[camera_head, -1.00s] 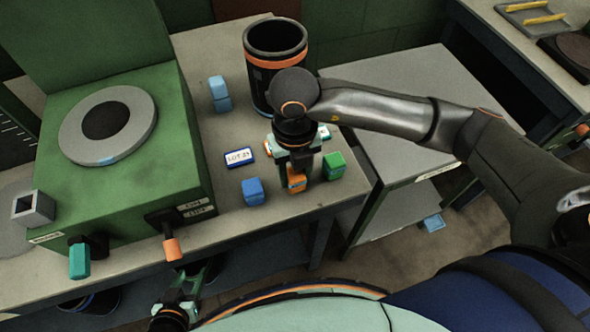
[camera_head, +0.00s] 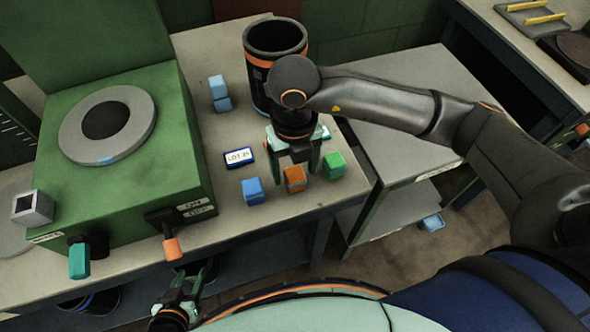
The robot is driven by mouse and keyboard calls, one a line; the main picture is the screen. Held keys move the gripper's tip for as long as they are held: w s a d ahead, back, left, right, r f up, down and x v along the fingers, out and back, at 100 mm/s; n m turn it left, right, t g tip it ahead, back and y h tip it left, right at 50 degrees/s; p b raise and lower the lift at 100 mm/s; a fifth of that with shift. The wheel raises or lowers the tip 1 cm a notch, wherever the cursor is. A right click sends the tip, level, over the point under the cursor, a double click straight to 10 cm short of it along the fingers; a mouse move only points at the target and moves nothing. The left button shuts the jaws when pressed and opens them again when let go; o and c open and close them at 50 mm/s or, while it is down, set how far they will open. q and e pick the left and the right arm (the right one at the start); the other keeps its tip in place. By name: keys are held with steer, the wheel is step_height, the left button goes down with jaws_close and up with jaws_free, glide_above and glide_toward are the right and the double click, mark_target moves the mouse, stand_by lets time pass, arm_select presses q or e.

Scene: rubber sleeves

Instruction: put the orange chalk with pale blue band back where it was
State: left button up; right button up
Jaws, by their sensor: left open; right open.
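The orange chalk (camera_head: 294,179), a small block with a pale band, stands on the bench top between a blue block (camera_head: 253,191) and a green block (camera_head: 334,165). My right gripper (camera_head: 296,166) is open just behind and above it, its fingers to either side and apart from it as far as I can tell. My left gripper (camera_head: 190,281) is open and empty, low at the front, below the bench edge.
A LOT label (camera_head: 239,157) lies left of my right gripper. A black bin with an orange band (camera_head: 275,62) stands behind it. A green machine (camera_head: 150,185) fills the left. A grey shelf cart (camera_head: 400,90) is at right.

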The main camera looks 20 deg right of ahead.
mark_target(294, 173)
step_height(294, 173, up, 10)
steer(key=shift+r, duration=0.15)
stand_by(0.4)
